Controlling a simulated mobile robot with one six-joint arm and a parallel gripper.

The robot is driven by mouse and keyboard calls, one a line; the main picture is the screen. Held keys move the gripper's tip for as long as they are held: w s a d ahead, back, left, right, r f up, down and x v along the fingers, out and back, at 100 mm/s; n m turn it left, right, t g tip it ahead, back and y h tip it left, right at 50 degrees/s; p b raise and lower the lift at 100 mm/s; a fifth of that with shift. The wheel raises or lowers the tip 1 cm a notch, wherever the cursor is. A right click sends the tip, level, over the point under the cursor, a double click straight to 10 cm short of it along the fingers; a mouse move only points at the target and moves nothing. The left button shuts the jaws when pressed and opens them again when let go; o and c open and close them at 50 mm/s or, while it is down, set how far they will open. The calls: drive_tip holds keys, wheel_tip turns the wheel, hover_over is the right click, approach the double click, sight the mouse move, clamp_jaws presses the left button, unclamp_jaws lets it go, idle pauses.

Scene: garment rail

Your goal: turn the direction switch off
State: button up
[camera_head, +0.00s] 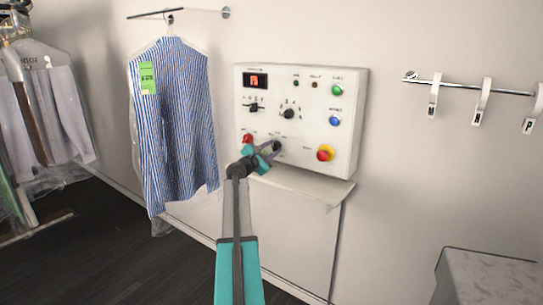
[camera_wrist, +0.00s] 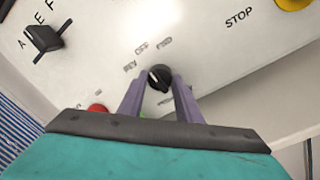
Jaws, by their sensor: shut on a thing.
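The direction switch is a small black round knob (camera_wrist: 160,76) marked REV, OFF and FWD, on the front of the white control panel (camera_head: 313,73). In the head view the knob (camera_head: 277,146) is low on the panel, partly covered by my gripper (camera_head: 268,151). In the wrist view the two purple fingers of my gripper (camera_wrist: 159,84) are closed on the knob from both sides. A pale mark shows on the knob's upper left; I cannot tell exactly which label it points at.
A red button (camera_head: 248,139) is just left of my gripper and a red-yellow stop button (camera_head: 326,153) is to its right. A selector knob (camera_wrist: 42,39) is at upper left. A striped shirt (camera_head: 176,120) hangs left of the panel. A shelf (camera_head: 310,187) sticks out below.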

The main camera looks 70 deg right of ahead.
drive_tip(key=shift+w+d+r+m+b, duration=0.1)
drive_tip(key=shift+d+r+m+b, duration=0.05)
drive_tip(key=shift+r+m+b, duration=0.2)
idle(0.3)
drive_tip(key=o, duration=1)
drive_tip(key=shift+f, duration=0.15)
drive_tip(key=shift+o, duration=0.2)
drive_tip(key=shift+f, duration=0.15)
drive_tip(key=shift+a, duration=0.7)
drive_tip(key=b+v, duration=0.1)
drive_tip(key=v, duration=1.1)
drive_tip(key=shift+w+a, duration=0.2)
